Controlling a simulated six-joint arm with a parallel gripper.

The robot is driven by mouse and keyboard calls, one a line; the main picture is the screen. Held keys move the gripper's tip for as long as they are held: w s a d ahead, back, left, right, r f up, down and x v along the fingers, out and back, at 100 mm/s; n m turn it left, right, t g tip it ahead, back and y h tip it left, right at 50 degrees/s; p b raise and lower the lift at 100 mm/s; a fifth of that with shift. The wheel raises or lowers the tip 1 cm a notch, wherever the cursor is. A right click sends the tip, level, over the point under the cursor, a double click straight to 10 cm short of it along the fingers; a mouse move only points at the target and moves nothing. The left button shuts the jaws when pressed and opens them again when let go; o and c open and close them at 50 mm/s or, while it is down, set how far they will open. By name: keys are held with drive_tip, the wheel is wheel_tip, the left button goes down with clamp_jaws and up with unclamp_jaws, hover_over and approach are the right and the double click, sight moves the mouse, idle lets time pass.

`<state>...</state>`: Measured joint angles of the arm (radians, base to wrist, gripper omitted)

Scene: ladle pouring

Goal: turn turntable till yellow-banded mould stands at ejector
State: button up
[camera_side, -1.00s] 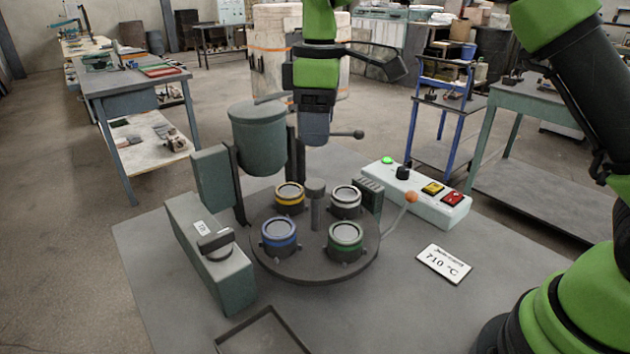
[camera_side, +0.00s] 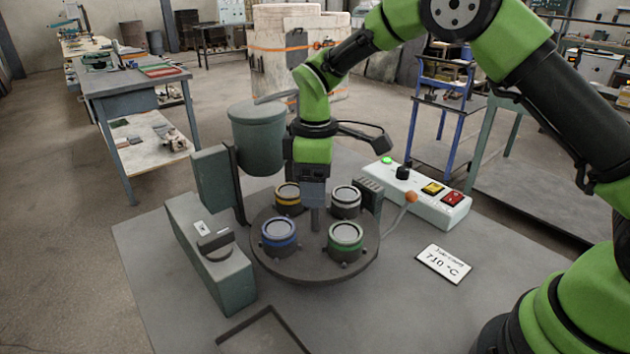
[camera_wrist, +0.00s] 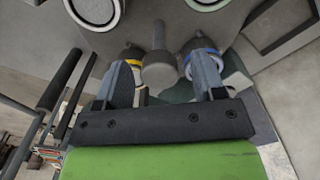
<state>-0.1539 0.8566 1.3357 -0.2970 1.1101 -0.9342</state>
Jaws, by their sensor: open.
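The dark round turntable (camera_side: 315,273) carries the yellow-banded mould (camera_side: 288,200) at back left, a white-banded mould (camera_side: 345,203) at back right, a blue-banded one (camera_side: 279,238) at front left and a green-banded one (camera_side: 345,240) at front right. My gripper (camera_side: 314,200) points down over the turntable's centre post. In the wrist view the round head of the post (camera_wrist: 159,70) lies between my open fingers, with gaps on both sides. I cannot tell for certain which part is the ejector; a grey-green box (camera_side: 232,282) with a dark handle stands left of the turntable.
A grey-green pot (camera_side: 257,140) stands behind the turntable. A dark finned block (camera_side: 369,194) sits beside the white-banded mould. A shallow tray (camera_side: 262,313) lies in front.

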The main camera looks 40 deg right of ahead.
clamp_jaws()
